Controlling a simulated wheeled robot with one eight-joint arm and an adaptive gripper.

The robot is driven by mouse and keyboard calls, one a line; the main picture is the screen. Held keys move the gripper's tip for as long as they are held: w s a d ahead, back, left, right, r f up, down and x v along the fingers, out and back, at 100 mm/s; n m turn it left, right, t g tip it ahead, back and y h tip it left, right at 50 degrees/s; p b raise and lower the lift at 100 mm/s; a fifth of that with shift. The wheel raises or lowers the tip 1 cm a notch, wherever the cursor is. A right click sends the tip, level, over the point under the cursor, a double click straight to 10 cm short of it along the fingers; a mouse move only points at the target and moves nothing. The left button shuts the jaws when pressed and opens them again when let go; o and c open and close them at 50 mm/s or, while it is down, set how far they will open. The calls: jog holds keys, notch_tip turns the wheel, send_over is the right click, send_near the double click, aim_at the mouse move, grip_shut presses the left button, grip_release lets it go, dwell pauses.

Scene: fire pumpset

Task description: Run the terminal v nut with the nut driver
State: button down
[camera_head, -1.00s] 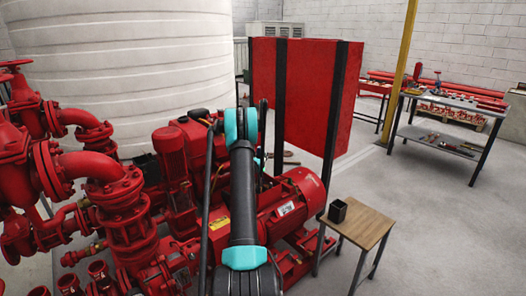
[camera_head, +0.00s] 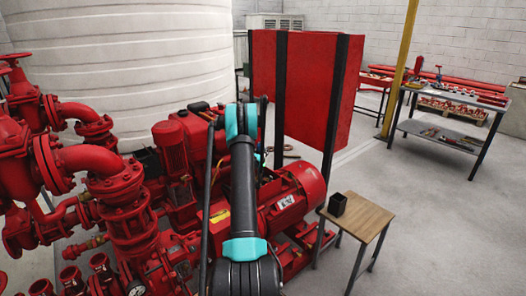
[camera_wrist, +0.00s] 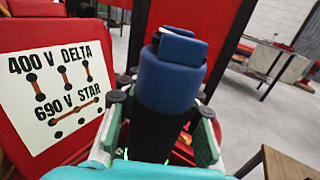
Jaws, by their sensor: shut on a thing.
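The nut driver (camera_wrist: 170,78) shows in the wrist view as a thick blue handle with a dark lower part. My gripper (camera_wrist: 163,108) is shut around it, with its dark pads and teal-green fingers on both sides. The driver stands roughly upright in the picture; its working tip is hidden. To the left is a red terminal cover with a white label (camera_wrist: 62,92) reading "400 V DELTA" and "690 V STAR". The terminal V nut cannot be made out. In the head view my arm hides the gripper in front of the red motor (camera_head: 291,199).
A small wooden table (camera_head: 366,217) with a black open box (camera_head: 338,204) stands right of the motor. Red pipes and valves (camera_head: 115,190) crowd the left. A workbench (camera_head: 450,98) with tools is at the back right; open floor lies between.

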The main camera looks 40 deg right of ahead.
jog(key=shift+f, duration=0.75)
dwell(2.8)
jog(key=shift+r, duration=3)
